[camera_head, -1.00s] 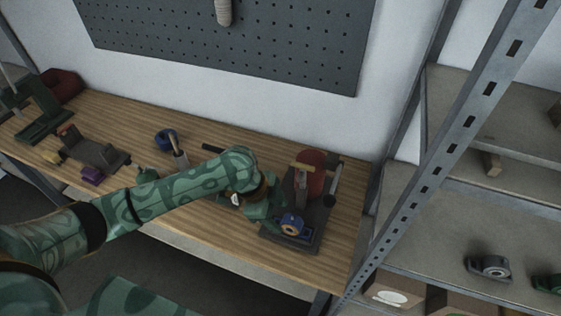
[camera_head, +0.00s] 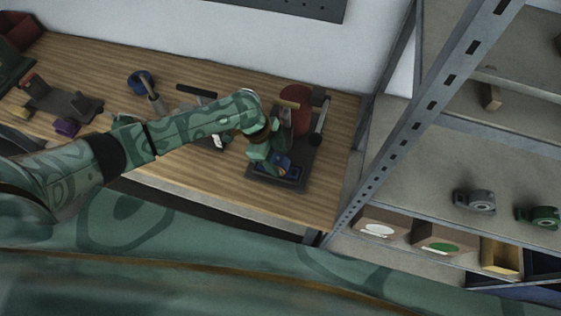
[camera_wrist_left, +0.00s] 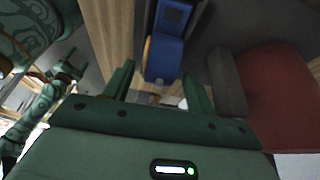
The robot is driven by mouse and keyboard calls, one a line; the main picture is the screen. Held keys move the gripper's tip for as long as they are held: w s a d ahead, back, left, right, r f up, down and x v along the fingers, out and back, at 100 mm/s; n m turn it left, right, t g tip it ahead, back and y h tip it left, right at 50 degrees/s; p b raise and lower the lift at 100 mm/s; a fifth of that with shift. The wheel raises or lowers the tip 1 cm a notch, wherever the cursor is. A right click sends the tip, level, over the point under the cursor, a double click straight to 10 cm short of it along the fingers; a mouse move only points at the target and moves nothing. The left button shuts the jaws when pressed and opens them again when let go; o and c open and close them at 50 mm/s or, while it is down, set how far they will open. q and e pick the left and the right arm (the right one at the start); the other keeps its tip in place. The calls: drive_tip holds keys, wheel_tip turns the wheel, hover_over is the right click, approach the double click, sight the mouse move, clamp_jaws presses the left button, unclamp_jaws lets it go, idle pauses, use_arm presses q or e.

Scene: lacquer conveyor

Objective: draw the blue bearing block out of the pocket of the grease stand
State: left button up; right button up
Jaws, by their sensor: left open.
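The blue bearing block (camera_head: 284,163) sits at the front of the grease stand (camera_head: 262,181), a dark plate near the right end of the bench. My left gripper (camera_head: 268,157) is just above and left of the block and partly hides it. In the left wrist view, its two green fingers (camera_wrist_left: 160,84) are apart, and the blue block (camera_wrist_left: 164,58) shows between and beyond them, not visibly gripped. The pocket's walls are mostly hidden. A small green forked part at the left of the left wrist view may be my right gripper; its jaws are unclear.
A metal shelf post (camera_head: 430,100) rises to the right. Bare bench lies left of the stand.

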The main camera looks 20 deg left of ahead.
use_arm(q)
drive_tip(key=shift+x, duration=1.35)
clamp_jaws()
drive_tip(key=c, duration=0.9)
unclamp_jaws()
drive_tip(key=shift+c, duration=0.2)
drive_tip(key=shift+r, duration=0.1)
clamp_jaws()
drive_tip(key=shift+r+p, duration=2.05)
drive_tip(key=shift+r, duration=0.05)
